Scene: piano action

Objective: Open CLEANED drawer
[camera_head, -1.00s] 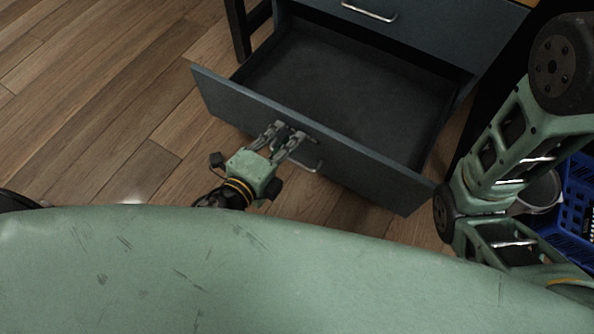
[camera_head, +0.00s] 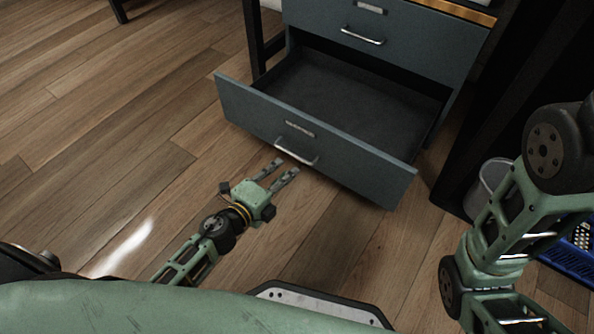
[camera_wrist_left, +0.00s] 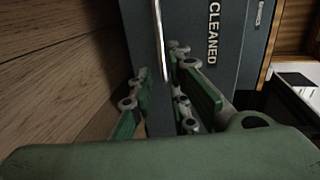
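The lower drawer (camera_head: 360,158) of a grey-blue cabinet is pulled out and looks empty inside. Its front carries a label plate (camera_head: 300,129) and a silver bar handle (camera_head: 296,152). In the left wrist view, the drawer front (camera_wrist_left: 190,25) shows the word CLEANED beside the handle (camera_wrist_left: 160,40). My left gripper (camera_head: 281,170) is open and empty, just in front of and below the handle, with a small gap in the head view. Its two green-padded fingers (camera_wrist_left: 165,105) are spread apart in the wrist view. My right gripper is out of view; only my right arm shows.
A closed upper drawer (camera_head: 400,45) with its own handle (camera_head: 362,37) sits above the open one. A grey bin (camera_head: 490,187) and a blue crate (camera_head: 570,250) stand at the right. Wooden floor (camera_head: 120,130) lies clear at the left.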

